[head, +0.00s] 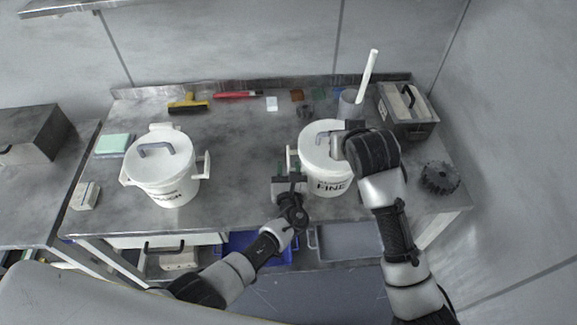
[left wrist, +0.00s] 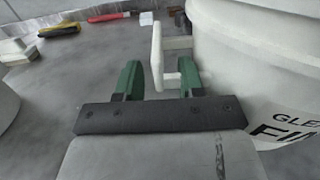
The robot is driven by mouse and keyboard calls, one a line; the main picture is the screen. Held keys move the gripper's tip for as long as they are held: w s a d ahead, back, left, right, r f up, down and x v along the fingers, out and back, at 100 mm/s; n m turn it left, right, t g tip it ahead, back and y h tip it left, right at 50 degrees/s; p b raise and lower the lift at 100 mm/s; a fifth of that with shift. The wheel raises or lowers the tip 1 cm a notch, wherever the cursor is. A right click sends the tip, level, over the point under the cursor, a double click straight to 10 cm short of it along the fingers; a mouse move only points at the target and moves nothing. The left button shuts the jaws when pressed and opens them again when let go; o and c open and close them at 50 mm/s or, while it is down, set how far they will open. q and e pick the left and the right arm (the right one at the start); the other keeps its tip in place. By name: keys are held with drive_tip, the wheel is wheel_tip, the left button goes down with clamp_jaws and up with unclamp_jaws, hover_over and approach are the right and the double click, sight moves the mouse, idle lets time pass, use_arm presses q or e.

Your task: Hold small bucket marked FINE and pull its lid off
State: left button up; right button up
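The small white bucket marked FINE (head: 333,187) stands on the bench with its white lid (head: 316,151) on top. It also shows at the right of the left wrist view (left wrist: 285,85). My left gripper (head: 290,172) is at the bucket's left side. In the left wrist view its green fingers (left wrist: 158,78) are apart on either side of the bucket's white side handle (left wrist: 157,58), with visible gaps. My right gripper (head: 342,146) is over the right part of the lid.
Another lidded white bucket (head: 162,180) stands to the left on the bench (head: 235,150). A grey cup with a white stick (head: 351,104), a grey case (head: 408,108) and a dark gear-like part (head: 439,178) are at the right. A yellow-handled tool (head: 188,104) lies at the back.

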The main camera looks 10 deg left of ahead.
use_arm(q)
drive_tip(key=shift+w+a, duration=0.1)
drive_tip(key=shift+w, duration=0.45)
clamp_jaws()
idle(1.3)
